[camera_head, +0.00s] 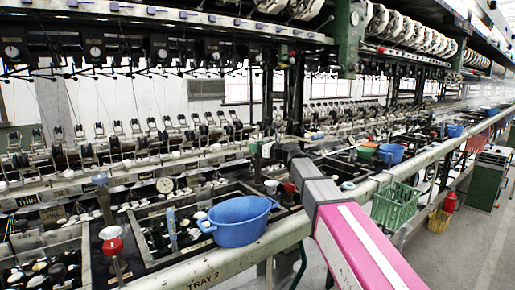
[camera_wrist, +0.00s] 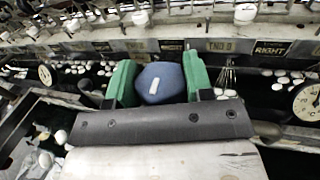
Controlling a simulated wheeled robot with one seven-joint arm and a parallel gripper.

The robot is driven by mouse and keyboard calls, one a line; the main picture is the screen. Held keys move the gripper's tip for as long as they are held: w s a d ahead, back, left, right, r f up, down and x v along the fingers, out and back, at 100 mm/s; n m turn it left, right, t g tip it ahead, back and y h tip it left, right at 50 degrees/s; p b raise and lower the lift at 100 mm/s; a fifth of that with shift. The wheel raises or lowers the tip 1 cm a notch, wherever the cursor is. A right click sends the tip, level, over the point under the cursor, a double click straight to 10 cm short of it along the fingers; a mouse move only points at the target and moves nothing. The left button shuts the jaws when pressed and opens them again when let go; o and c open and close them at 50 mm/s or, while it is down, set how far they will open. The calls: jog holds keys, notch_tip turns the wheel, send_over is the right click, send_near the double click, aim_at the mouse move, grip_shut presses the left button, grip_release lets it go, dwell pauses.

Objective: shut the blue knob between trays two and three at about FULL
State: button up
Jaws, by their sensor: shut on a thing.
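The blue knob (camera_wrist: 160,83) is in the middle of the wrist view, with a short pale mark near the centre of its face. My gripper (camera_wrist: 159,80) has its two green fingers on the left and right sides of the knob, shut on it. The mark runs nearly up and down in that view. In the head view my pink and grey arm reaches over the rail, and its far end hides the knob. Labelled plates stand behind the knob; I cannot read FULL on any of them.
A blue basin (camera_head: 238,221) sits on the front rail (camera_head: 205,270), left of my arm. A green basket (camera_head: 395,205) hangs to the right. A round gauge (camera_wrist: 306,102) stands at the right of the knob. The aisle floor (camera_head: 460,240) at the right is mostly clear.

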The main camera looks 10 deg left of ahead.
dwell(0.4)
jog(key=o, duration=0.9)
jog(key=v, duration=1)
jog(key=shift+s+d, duration=0.25)
jog(key=shift+d, duration=0.1)
